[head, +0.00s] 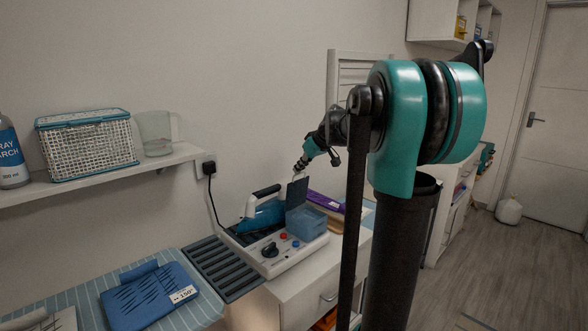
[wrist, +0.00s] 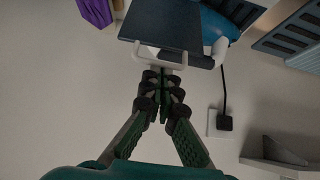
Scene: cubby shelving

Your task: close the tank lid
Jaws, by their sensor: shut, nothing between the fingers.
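The tank lid (head: 297,192) is a dark flat panel standing raised at the back of the blue tank (head: 307,224) on the white ironing station (head: 280,255). In the wrist view the lid (wrist: 165,22) fills the top middle, with a pale bracket-like bar along its lower edge. My gripper (head: 301,164) is above and close to the lid's upper edge in the head view. In the wrist view my gripper (wrist: 163,82) is shut and empty, its tips near the bar; I cannot tell whether they touch it.
A blue iron (head: 263,214) with a white and black handle sits left of the tank. A black cord runs to the wall plug (head: 209,169). A purple item (head: 325,202) lies right of the tank. A shelf (head: 100,172) juts out at left.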

